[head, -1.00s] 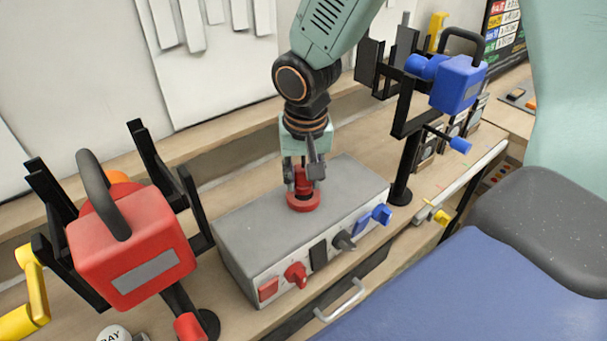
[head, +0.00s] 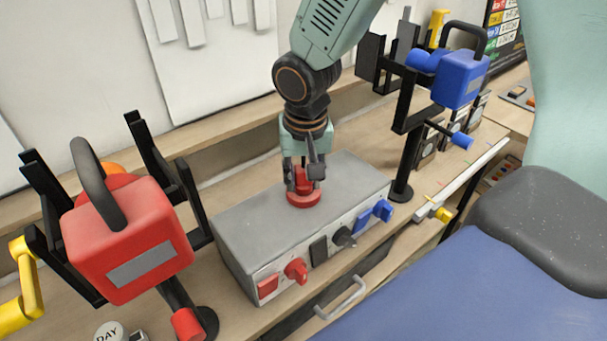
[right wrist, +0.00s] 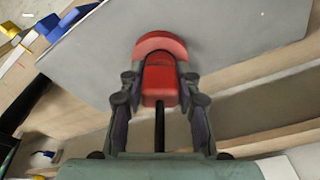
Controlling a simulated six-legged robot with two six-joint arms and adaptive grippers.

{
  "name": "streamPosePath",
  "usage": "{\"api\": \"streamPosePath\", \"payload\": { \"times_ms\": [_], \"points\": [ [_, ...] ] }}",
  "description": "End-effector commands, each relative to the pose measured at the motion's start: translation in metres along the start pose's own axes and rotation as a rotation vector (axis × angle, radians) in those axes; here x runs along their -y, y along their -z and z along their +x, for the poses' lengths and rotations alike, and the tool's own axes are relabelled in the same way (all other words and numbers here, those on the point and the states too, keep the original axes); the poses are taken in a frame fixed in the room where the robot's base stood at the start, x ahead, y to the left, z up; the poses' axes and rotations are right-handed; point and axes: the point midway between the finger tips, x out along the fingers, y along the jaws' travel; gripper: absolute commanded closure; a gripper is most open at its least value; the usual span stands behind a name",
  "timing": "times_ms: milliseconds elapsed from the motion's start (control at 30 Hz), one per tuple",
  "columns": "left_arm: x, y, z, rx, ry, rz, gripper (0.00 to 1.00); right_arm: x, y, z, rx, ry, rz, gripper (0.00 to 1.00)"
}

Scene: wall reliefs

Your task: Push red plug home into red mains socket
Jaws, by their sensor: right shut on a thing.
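My right gripper (head: 304,176) is shut on the red plug (head: 302,182), above the top of a grey box (head: 262,207). The plug is upright, over the round red mains socket (head: 303,199) on the box top. In the right wrist view the plug (right wrist: 160,80) is between the two fingers (right wrist: 158,90), with its far end against or inside the red socket rim (right wrist: 161,44). I cannot tell how deep the plug is. A black cable comes from the plug's near end. My left gripper is not in view.
The box front has a red switch (head: 267,286), a red knob (head: 296,270), a black knob (head: 343,238) and a blue knob (head: 383,210). A red block (head: 128,236) on a black stand is at left, a blue one (head: 459,80) at right. Bench is narrow.

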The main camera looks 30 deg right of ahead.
Motion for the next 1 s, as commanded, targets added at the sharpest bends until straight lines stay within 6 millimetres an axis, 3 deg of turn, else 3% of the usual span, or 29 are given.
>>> {"api": "streamPosePath", "payload": {
  "times_ms": [200, 233, 500, 833, 1000],
  "points": [
    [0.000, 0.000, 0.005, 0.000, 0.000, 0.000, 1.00, 0.000, -0.001, 0.006, 0.000, 0.000, 0.000, 0.98],
    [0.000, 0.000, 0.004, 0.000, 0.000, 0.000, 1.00, 0.000, -0.001, 0.005, 0.000, 0.000, 0.000, 0.65],
    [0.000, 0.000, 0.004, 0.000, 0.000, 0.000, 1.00, 0.000, -0.001, 0.005, 0.001, 0.000, 0.000, 0.42],
    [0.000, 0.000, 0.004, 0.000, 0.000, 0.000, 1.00, 0.000, -0.001, 0.003, -0.001, 0.000, 0.000, 0.41],
    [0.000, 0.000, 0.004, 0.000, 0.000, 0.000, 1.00, 0.000, 0.001, -0.015, -0.005, 0.000, 0.000, 0.41]
  ]
}}
